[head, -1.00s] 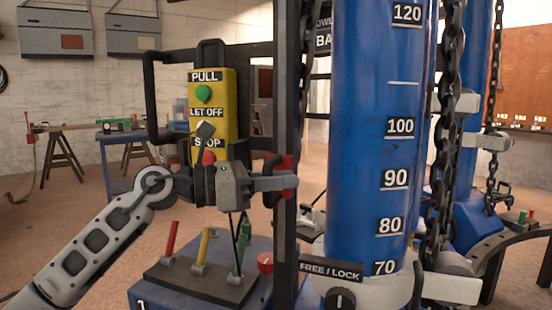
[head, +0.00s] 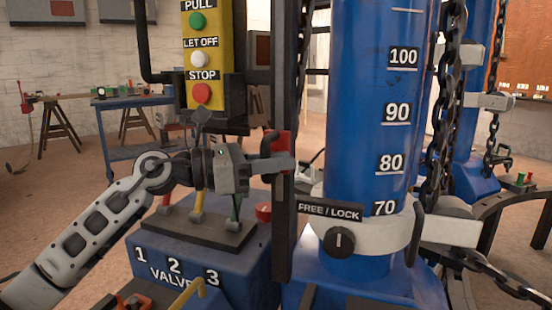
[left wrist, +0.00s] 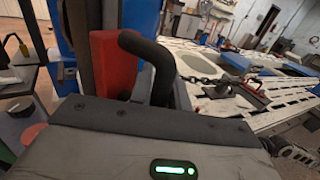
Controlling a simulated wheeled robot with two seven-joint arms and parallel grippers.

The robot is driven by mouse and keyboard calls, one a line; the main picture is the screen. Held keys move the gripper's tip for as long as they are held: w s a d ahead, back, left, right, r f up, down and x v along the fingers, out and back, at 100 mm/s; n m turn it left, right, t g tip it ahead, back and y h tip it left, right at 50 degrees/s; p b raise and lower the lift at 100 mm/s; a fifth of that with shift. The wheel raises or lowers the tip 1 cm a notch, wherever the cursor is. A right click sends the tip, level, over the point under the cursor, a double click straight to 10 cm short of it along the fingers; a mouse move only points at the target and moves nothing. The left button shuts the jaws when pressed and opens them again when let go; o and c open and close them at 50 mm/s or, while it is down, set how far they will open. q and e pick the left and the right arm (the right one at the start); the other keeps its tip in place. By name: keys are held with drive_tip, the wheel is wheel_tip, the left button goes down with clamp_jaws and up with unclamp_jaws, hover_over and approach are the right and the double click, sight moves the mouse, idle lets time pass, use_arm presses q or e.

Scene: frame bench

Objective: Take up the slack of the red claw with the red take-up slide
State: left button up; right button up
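The red take-up slide (head: 284,148) sits on a dark upright post beside the blue tower. It also shows in the left wrist view (left wrist: 112,64), with a black bent handle (left wrist: 148,52). My left gripper (head: 276,166) is at the slide, its fingers at the handle; it appears shut on it, though the fingertips are partly hidden. In the left wrist view a clamp with red parts (left wrist: 252,94) lies at the end of a chain (left wrist: 204,80) on the pale slotted bench; I cannot tell whether this is the red claw. My right gripper is not in view.
A yellow button box (head: 206,62) stands behind my left arm. A blue valve stand (head: 236,265) with levers is below it. A FREE / LOCK knob (head: 339,242) is on the collar of the blue tower (head: 358,110). A heavy chain (head: 440,135) hangs on the tower's right side.

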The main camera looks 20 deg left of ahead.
use_arm(q)
drive_tip(key=shift+o, duration=0.4)
drive_tip(key=shift+f, duration=0.9)
drive_tip(key=shift+r, duration=0.15)
drive_tip(key=shift+r, duration=0.1)
drive_tip(key=v, duration=1.5)
drive_tip(key=shift+a+b, duration=0.45)
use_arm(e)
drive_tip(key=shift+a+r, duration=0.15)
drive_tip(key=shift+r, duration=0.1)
use_arm(q)
drive_tip(key=shift+s+r, duration=0.1)
drive_tip(key=shift+r, duration=0.05)
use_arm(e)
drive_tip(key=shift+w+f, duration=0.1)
